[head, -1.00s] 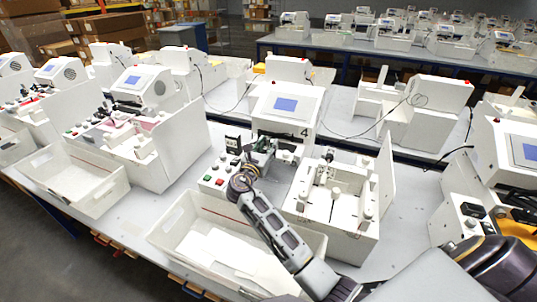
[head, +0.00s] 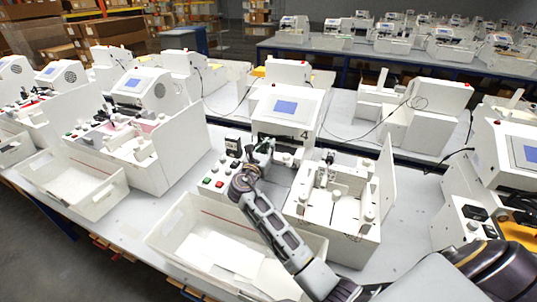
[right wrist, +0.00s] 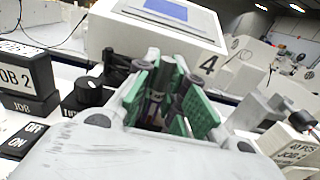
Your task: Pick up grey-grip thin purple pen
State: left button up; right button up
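My right gripper (head: 264,148) is at the front of the machine marked 4 (head: 290,107), above the panel area beside its coloured buttons. In the right wrist view its green-padded fingers (right wrist: 167,85) stand apart, so it looks open. A thin dark, purplish upright piece (right wrist: 155,103) shows in the gap between the fingers. It may be the purple pen, but it is small and partly hidden, and I cannot make out a grey grip. It is not clear that the fingers touch it. My left gripper is not in view.
A white open bin (head: 200,238) stands in front of the machine. A white box unit with posts (head: 335,215) stands to the right. A black JOB 2 block (right wrist: 25,72) is left of the gripper. Other machines stand on both sides.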

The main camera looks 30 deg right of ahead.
jog(key=shift+r, duration=0.1)
grip_shut()
jog(key=shift+r, duration=4.95)
